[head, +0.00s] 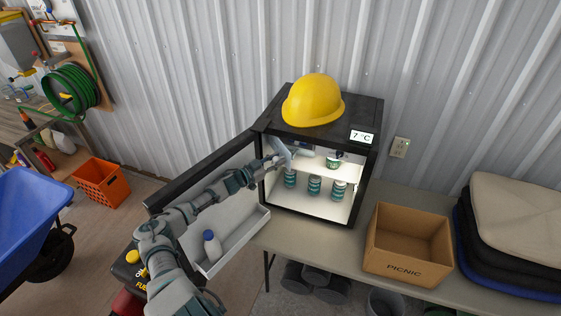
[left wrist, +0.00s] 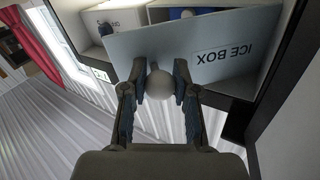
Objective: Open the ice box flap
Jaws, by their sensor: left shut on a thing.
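The small fridge (head: 316,218) stands on the table with its door (head: 205,170) swung open to the left. The ice box flap (head: 278,150) is a pale blue panel at the top left of the lit interior, angled outward. In the left wrist view the flap (left wrist: 205,45) carries the label "ICE BOX", and boxes show behind its edge. In the head view my left gripper (head: 276,161) reaches in past the door. My right gripper is not in view.
Several cans (head: 314,186) stand on the shelf below the ice box. A bottle (head: 211,244) sits in the door's bin. A yellow helmet (head: 313,99) rests on the fridge.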

